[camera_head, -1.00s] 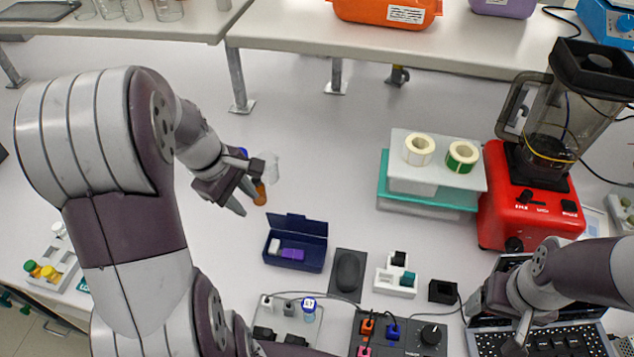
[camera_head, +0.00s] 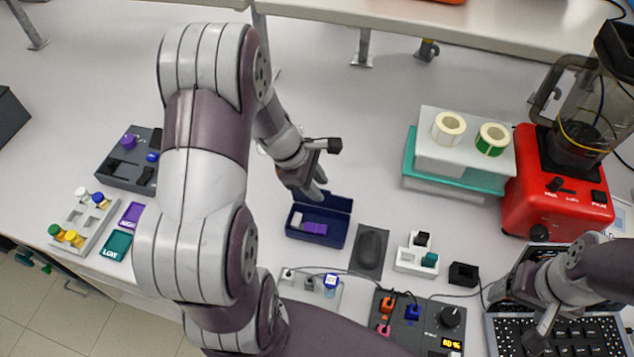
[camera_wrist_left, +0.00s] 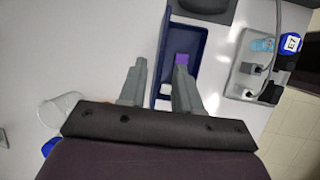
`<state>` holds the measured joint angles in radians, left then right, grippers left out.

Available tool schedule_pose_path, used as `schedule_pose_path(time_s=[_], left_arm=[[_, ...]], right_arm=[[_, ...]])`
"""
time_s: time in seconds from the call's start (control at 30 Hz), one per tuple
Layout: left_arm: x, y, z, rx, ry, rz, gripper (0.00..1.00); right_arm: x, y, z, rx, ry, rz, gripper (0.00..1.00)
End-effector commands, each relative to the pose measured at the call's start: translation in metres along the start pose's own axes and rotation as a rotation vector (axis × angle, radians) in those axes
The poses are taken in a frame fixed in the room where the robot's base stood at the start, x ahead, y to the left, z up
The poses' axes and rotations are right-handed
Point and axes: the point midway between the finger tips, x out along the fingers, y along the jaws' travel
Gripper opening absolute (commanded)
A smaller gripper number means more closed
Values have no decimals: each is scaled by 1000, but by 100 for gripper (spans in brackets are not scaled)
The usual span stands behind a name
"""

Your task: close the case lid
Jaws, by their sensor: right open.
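The navy blue case (camera_head: 318,238) stands on the table with its lid (camera_head: 338,203) raised at the back edge. A white block (camera_head: 297,219) and a purple block (camera_head: 315,228) lie inside. My left gripper (camera_head: 317,187) is at the lid's far side, partly covering its upper left edge; I cannot tell whether it touches. In the left wrist view its fingers (camera_wrist_left: 160,75) are apart, beside and over the case (camera_wrist_left: 199,45), with nothing visibly held. My right gripper (camera_head: 535,325) is open over the laptop keyboard at the lower right.
A dark pad with a mouse (camera_head: 371,249) lies right of the case, and a white block holder (camera_head: 415,257) beyond it. A grey rack (camera_head: 307,288) stands in front. A clear cup (camera_wrist_left: 58,110) is beside my left gripper.

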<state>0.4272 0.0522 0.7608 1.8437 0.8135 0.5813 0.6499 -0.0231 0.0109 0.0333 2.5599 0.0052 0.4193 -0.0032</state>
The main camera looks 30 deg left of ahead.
Motion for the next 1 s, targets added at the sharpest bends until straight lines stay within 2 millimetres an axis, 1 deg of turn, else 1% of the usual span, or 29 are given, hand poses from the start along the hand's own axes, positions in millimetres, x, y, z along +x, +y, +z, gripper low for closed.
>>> schedule_pose_path(time_s=[0.1, 0.27, 0.3, 0.4, 1.0], left_arm=[[4, 0, 0, 0, 1, 1, 33], [4, 0, 0, 0, 1, 1, 33], [4, 0, 0, 0, 1, 1, 30], [4, 0, 0, 0, 1, 1, 0], [3, 1, 0, 0, 1, 2, 0]], right_arm=[[0, 0, 0, 0, 0, 0, 77], [0, 0, 0, 0, 0, 0, 77], [0, 0, 0, 0, 0, 0, 77], [0, 0, 0, 0, 0, 0, 77], [0, 0, 0, 0, 0, 0, 77]])
